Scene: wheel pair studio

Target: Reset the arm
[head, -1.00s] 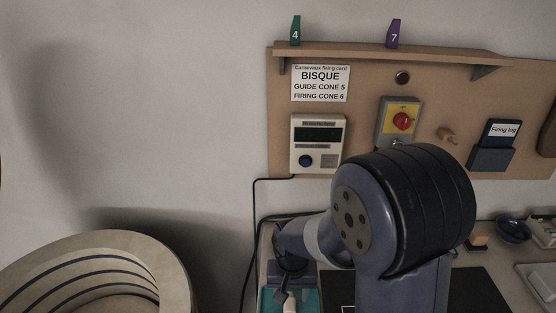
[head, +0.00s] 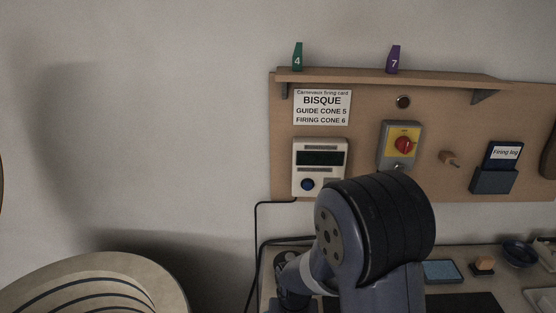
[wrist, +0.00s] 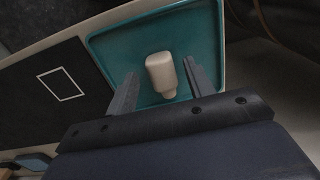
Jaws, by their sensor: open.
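My gripper (wrist: 160,85) is open in the wrist view, its two fingers apart over a teal tray (wrist: 112,45). A small cream, bottle-shaped piece (wrist: 161,76) appears between the fingers in that view. I see no finger touching it, and the height of the fingers above it is hard to judge. In the head view my arm stands in front of the bench at lower centre, and its own bulk and the picture's lower edge hide the gripper and the tray.
A pegboard panel (head: 440,110) carries a controller box (head: 319,168), a red-knob switch (head: 402,145) and a firing log holder (head: 494,180). Its shelf (head: 360,76) bears green cone 4 (head: 297,57) and purple cone 7 (head: 393,59). A round kiln (head: 165,275) stands at lower left. A dark mat (wrist: 50,85) adjoins the tray.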

